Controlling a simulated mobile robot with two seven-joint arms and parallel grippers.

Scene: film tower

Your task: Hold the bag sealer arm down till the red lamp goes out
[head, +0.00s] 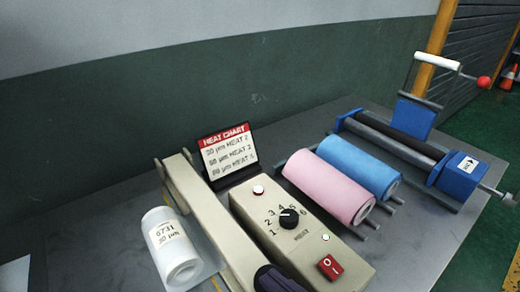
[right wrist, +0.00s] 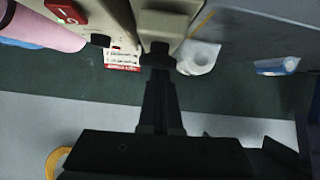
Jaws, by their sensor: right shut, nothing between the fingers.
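The beige bag sealer arm (head: 208,222) runs along the left side of its control box (head: 300,248). The red lamp (head: 258,190) on the box's far end shows a bright pale centre with a reddish rim. A dark rounded piece at the arm's near end is cut by the bottom edge; I cannot tell whether it is handle or gripper. In the right wrist view, my right gripper (right wrist: 157,62) is shut and empty, its tips at the beige arm (right wrist: 160,25). I cannot tell whether they touch, or whether the arm is fully down. My left gripper is not in view.
A numbered knob (head: 289,218), small pale-green lamp (head: 325,237) and red switch (head: 331,267) are on the box. Pink (head: 328,187) and blue (head: 358,166) rolls and a blue crank device (head: 458,176) stand right.

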